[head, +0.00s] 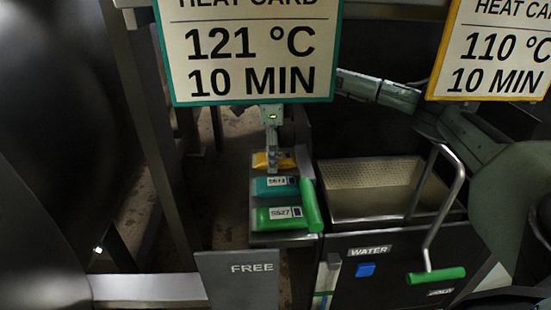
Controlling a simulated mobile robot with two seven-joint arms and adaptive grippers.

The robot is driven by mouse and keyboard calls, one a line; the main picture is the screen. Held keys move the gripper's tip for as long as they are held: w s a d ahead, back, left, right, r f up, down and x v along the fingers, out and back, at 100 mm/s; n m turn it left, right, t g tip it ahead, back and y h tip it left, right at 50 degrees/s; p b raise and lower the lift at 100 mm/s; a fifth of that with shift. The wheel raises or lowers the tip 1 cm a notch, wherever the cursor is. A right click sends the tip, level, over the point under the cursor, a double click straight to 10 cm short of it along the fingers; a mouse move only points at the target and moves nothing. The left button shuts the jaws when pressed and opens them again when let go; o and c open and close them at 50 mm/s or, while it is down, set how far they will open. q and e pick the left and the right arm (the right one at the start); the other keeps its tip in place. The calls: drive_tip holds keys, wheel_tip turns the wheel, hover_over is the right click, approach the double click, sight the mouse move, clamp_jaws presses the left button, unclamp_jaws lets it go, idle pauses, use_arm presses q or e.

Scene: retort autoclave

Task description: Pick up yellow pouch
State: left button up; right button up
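The yellow pouch (287,162) lies at the far end of a row of pouches, and only part of it shows. My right gripper (272,170), on the arm coming in from the right behind the heat card, points down over the yellow pouch. Its fingers overlap the pouch and hide its middle. I see the fingers nearly edge-on, so I cannot tell whether they are open or shut, or whether they touch the pouch. My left gripper is not in view.
A teal pouch (291,187) and a green pouch (287,214) lie nearer in the same row. A perforated basin (375,178) with a green-handled lever (436,276) stands at the right. Two heat cards (250,50) (490,50) hang in front. A FREE plate (240,285) is below.

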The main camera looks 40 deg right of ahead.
drive_tip(key=shift+f, duration=0.1)
drive_tip(key=c, duration=1.2)
drive_tip(key=shift+c, duration=0.5)
drive_tip(key=shift+a, duration=0.1)
